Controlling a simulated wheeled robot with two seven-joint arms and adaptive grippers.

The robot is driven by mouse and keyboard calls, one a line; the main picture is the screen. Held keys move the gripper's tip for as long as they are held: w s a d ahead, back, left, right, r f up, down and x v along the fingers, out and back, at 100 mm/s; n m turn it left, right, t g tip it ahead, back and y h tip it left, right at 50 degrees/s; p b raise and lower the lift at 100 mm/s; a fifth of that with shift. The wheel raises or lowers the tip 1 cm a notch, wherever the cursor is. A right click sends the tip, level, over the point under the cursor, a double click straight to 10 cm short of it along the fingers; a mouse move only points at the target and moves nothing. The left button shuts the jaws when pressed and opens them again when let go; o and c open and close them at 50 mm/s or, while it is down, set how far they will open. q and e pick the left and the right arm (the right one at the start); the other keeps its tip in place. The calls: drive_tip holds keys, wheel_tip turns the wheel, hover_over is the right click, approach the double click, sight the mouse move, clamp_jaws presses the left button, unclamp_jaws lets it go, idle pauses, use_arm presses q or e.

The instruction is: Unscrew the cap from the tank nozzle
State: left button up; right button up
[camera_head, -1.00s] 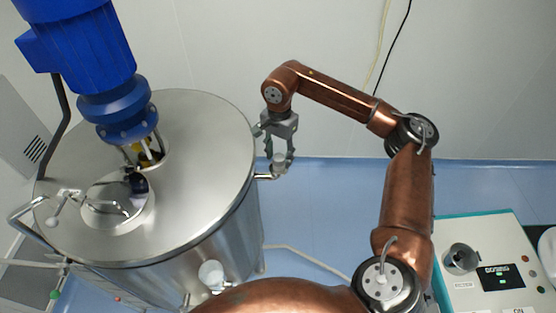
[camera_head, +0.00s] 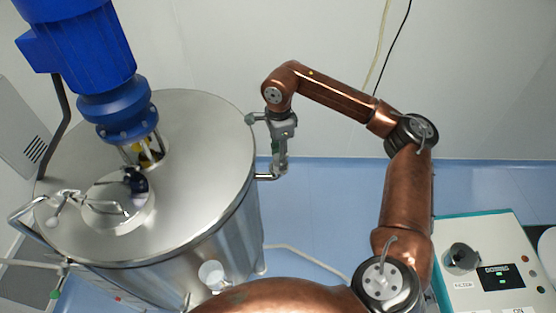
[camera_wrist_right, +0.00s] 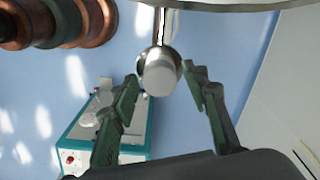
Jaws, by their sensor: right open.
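The steel tank (camera_head: 195,185) stands at the left in the head view. Its nozzle (camera_head: 264,177) is a short pipe on the right side, bent up at its end. The pale grey cap (camera_wrist_right: 160,76) shows end-on in the right wrist view, on the round nozzle end. My right gripper (camera_head: 279,166) points down over the nozzle end, and its fingers hide most of the cap in the head view. In the wrist view my right gripper (camera_wrist_right: 165,88) is open, one finger on each side of the cap, with gaps visible. My left gripper is in neither view.
A blue motor (camera_head: 80,45) stands on the tank lid. A control box (camera_head: 490,265) with a teal edge is at the lower right, and it also shows in the wrist view (camera_wrist_right: 75,150). The blue floor between tank and box is mostly clear.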

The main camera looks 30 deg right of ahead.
drive_tip(key=m, duration=0.4)
idle(0.3)
drive_tip(key=shift+c, duration=0.7)
clamp_jaws()
drive_tip(key=shift+n, duration=2)
drive_tip(key=n, duration=0.4)
drive_tip(key=n, duration=0.4)
